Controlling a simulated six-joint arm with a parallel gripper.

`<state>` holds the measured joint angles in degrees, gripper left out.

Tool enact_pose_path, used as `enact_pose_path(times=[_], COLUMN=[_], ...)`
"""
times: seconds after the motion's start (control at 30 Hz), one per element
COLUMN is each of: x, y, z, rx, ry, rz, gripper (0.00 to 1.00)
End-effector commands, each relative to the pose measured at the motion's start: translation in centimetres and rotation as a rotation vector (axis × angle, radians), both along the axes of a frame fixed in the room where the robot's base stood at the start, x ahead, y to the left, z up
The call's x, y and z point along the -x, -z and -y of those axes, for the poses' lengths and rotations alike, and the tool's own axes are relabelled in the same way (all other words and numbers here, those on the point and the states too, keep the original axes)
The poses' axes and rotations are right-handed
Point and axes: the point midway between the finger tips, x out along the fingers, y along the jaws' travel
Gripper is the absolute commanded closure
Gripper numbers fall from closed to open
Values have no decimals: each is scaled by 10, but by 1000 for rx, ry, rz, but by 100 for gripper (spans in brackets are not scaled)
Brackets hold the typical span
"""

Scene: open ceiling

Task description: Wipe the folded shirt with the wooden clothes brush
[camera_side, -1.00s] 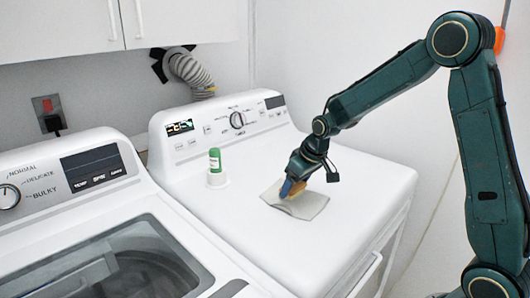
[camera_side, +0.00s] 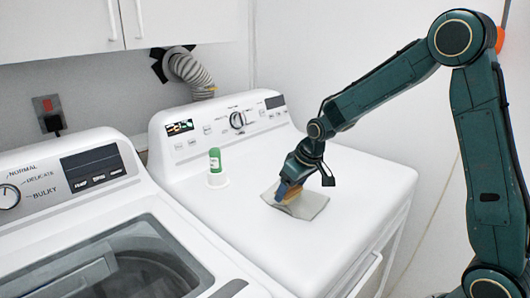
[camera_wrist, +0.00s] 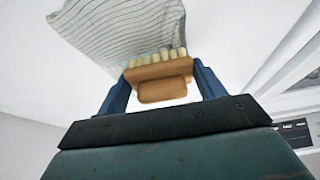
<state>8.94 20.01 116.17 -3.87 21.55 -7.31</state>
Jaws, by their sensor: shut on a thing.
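The folded shirt (camera_side: 307,205) is light grey and lies flat on top of the right-hand white machine; in the wrist view its striped cloth (camera_wrist: 120,28) shows. My gripper (camera_side: 287,192) is shut on the wooden clothes brush (camera_side: 293,194), between its blue fingers. In the wrist view the brush (camera_wrist: 160,79) has a tan wooden body and pale bristle tufts pointing toward the shirt. The brush is over the left part of the shirt in the side view. I cannot tell for sure whether the bristles press on the cloth.
A washer (camera_side: 95,240) with a glass lid stands at the left. The machine top right of the shirt is clear.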

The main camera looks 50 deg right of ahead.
Motion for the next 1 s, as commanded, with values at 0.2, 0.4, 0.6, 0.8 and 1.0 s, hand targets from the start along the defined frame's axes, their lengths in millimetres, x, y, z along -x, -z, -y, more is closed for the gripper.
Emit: enact_pose_path(times=[0.2,0.4,0.6,0.8,1.0], x=[1,0,-2,-3,-5], y=[0,0,0,0,-13], z=[-8,9,27,45,53], rx=[0,0,0,0,2], ry=[2,3,3,3,-1], rz=[-1,-1,-1,0,5], gripper=[50,50,50,50,50])
